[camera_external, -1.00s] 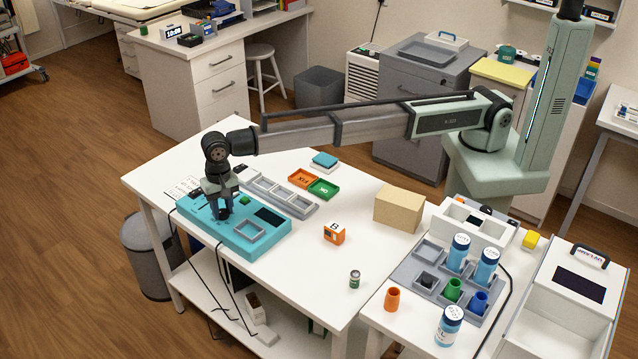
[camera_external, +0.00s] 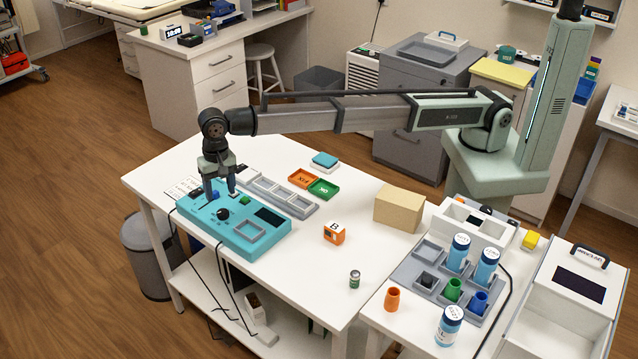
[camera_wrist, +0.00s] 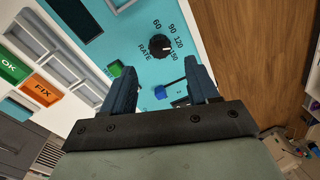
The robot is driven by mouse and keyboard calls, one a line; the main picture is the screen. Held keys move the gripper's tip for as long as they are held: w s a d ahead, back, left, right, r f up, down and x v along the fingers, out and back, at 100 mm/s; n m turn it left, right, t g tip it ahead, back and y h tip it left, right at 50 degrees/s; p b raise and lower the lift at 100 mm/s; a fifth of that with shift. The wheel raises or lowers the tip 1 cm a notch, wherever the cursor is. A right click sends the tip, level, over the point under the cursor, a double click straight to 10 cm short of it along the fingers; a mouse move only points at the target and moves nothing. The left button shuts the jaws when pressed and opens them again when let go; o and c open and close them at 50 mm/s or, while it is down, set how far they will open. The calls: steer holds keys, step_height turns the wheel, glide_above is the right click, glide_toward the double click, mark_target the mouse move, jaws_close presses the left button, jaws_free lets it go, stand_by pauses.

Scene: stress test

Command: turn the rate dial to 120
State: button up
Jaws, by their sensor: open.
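The teal panel box (camera_external: 258,240) lies on the white table, and its black rate dial (camera_external: 222,214) is uncovered. In the wrist view the dial (camera_wrist: 160,47) sits by the word RATE, with marks 60, 90, 120 and 150 around it. Its small white pointer faces the 120 and 150 side; I cannot tell exactly which mark it meets. My gripper (camera_external: 221,190) is open, empty and raised above the panel, apart from the dial. In the wrist view its fingers (camera_wrist: 160,78) stand on either side, short of the dial.
A green button (camera_wrist: 115,68) and a blue button or lever (camera_wrist: 160,92) are near the dial. The panel also has a dark screen (camera_external: 269,216) and a grey square tray. A grey compartment tray (camera_external: 296,204) lies behind it. An orange block (camera_external: 334,233) stands right.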

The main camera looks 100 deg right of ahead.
step_height(320, 180, up, 7)
steer(key=shift+s, duration=0.15)
steer(key=shift+d, duration=0.15)
